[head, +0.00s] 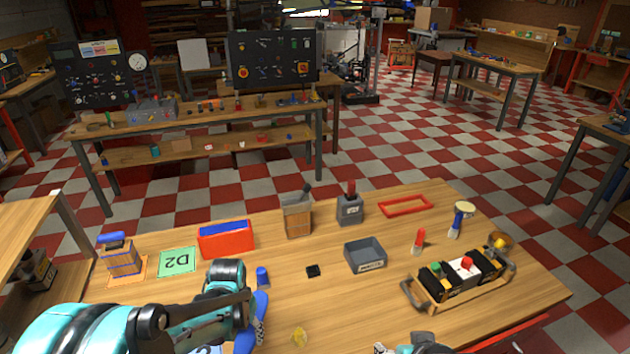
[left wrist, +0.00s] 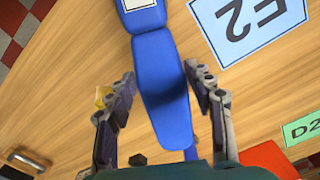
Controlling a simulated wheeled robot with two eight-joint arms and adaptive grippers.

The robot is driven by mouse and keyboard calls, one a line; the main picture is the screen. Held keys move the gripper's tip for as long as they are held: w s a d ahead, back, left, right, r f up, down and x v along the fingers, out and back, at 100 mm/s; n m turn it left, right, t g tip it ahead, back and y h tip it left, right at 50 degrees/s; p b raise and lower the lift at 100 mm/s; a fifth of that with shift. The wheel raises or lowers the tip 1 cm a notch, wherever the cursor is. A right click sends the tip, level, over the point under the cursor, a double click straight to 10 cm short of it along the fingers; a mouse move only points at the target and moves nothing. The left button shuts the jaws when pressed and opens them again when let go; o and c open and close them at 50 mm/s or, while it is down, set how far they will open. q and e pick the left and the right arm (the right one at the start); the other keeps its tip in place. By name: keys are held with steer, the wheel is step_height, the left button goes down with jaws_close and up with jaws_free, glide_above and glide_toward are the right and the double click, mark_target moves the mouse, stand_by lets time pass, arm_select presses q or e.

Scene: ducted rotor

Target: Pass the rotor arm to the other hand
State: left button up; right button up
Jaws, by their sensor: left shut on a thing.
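The rotor arm (left wrist: 165,85) is a long blue piece with a white label near one end. In the left wrist view it lies between the two fingers of my left gripper (left wrist: 160,76). In the head view my left gripper (head: 248,312) is over the near left part of the table, shut on the rotor arm (head: 262,306), which is partly hidden by the hand. My right gripper (head: 425,344) only just shows at the bottom edge, apart from the rotor arm; its fingers cannot be made out.
On the wooden table (head: 330,310) are a red bin (head: 226,240), a green D2 card (head: 177,262), a grey tray (head: 365,256), a small black block (head: 313,271) and a blue piece (head: 262,277). A carrier with black boxes (head: 465,272) stands at right. The E2 card (left wrist: 250,25) lies below the left gripper.

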arm_select(q)
steer(key=shift+w+d+f+n, duration=0.2)
steer(key=shift+d+n, duration=0.1)
steer(key=shift+n, duration=0.3)
arm_select(e)
steer(key=shift+f, duration=0.1)
steer(key=shift+a, duration=0.1)
steer(key=shift+c, duration=1.4)
steer(key=w+a+f+m+t+h, duration=0.1)
steer(key=w+a+m, duration=0.15)
steer(key=a, duration=0.65)
steer(key=w+a+f+m+t+h, duration=0.1)
steer(key=w+a, duration=0.2)
steer(key=a, duration=0.7)
arm_select(q)
steer(key=w+d+r+m, duration=0.1)
steer(key=w+d+r, duration=0.1)
steer(key=d, duration=0.5)
steer(key=w+d+r+m, duration=0.1)
steer(key=w+d+r, duration=0.1)
steer(key=w+d, duration=0.2)
steer(key=w+d+r+m, duration=0.1)
steer(key=w+d, duration=0.2)
steer(key=d, duration=0.7)
steer(key=shift+d+r, duration=0.4)
arm_select(e)
steer(key=x, duration=1.1)
steer(key=shift+d, duration=0.45)
